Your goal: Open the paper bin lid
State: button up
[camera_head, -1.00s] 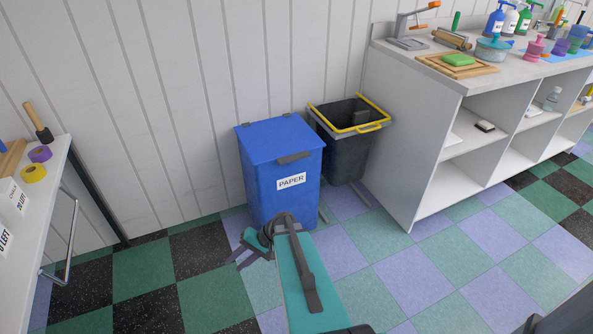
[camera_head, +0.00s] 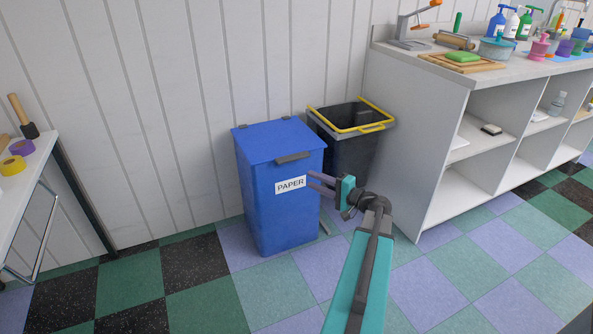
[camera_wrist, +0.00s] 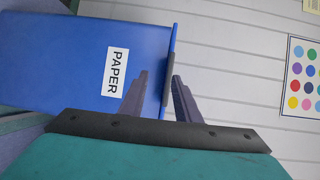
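The blue paper bin (camera_head: 263,207) stands against the wall with a white PAPER label on its front. Its blue lid (camera_head: 276,140) is closed, with hinges at the back and a dark grey handle (camera_head: 293,158) on the front edge. My gripper (camera_head: 310,180) is in front of the bin's right side, just below the handle's height. In the wrist view the two fingers of my gripper (camera_wrist: 160,85) are spread, with nothing held between them. The bin (camera_wrist: 60,60) appears sideways there, and the handle (camera_wrist: 168,75) shows beyond the fingers. I cannot tell whether they touch.
A black bin with a yellow rim (camera_head: 365,129) stands right of the blue bin. A grey shelf counter (camera_head: 415,140) with bottles and tools is further right. A white table (camera_head: 28,195) with tape rolls stands at left. The checkered floor in front is clear.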

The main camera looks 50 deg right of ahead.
aim_at(296, 159)
jog(key=shift+m+t+h, duration=0.3)
jog(key=shift+t+h, duration=0.1)
jog(key=shift+h, duration=0.2)
jog(key=s+d+r, duration=0.2)
jog(key=d, duration=0.1)
jog(key=shift+s+d, duration=0.15)
jog(key=shift+s, duration=0.05)
jog(key=shift+w+f, duration=0.1)
jog(key=w+b, duration=0.3)
jog(key=w, duration=1)
jog(key=shift+w, duration=0.35)
jog(key=shift+c, duration=0.2)
grip_shut()
